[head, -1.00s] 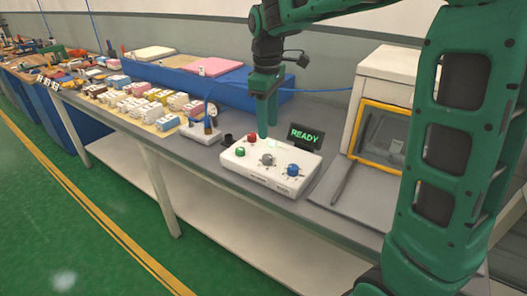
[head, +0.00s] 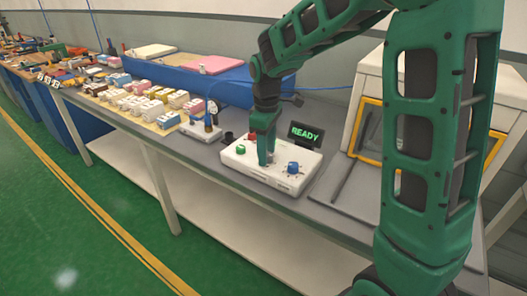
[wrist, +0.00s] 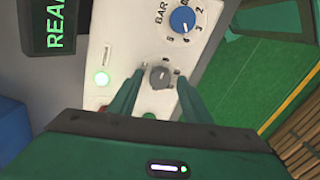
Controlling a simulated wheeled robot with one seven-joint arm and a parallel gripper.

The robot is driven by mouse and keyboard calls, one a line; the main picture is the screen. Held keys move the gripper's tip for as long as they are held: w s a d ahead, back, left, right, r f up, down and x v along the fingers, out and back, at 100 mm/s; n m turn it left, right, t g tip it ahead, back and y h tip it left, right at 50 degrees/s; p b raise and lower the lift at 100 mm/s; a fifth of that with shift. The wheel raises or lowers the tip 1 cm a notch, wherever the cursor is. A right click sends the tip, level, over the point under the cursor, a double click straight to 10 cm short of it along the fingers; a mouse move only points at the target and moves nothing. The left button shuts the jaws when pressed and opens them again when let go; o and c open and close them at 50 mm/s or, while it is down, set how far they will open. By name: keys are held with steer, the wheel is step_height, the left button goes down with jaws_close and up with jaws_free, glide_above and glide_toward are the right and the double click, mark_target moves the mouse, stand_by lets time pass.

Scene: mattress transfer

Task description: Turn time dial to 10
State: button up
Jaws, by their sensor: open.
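The white control box (head: 238,158) stands on the grey table. In the wrist view the grey dial (wrist: 160,76) sits on its face, with small marks around it, and my gripper (wrist: 161,76) is open with one finger on each side of it. I cannot tell whether the fingers touch the dial. In the head view my gripper (head: 266,163) points down over the middle of the box and hides the grey dial. The blue dial (head: 293,168) is to its right; in the wrist view it is the numbered BAR dial (wrist: 182,19).
A black display (head: 306,134) reads READY in green behind the box. A green button (head: 240,149) is on the box's left, and a lit pale button (wrist: 102,78) shows in the wrist view. A yellow-framed machine (head: 370,125) stands right. A gauge device (head: 203,130) stands left.

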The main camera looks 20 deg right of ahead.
steer(key=c, duration=1)
steer(key=shift+a, duration=0.2)
steer(key=shift+c, duration=0.2)
steer(key=shift+d, duration=0.1)
steer(key=shift+m, duration=0.4)
steer(key=m, duration=0.4)
steer(key=shift+w+d+m, duration=0.1)
steer(key=shift+m, duration=0.3)
steer(key=m, duration=0.6)
steer(key=shift+w+d, duration=0.1)
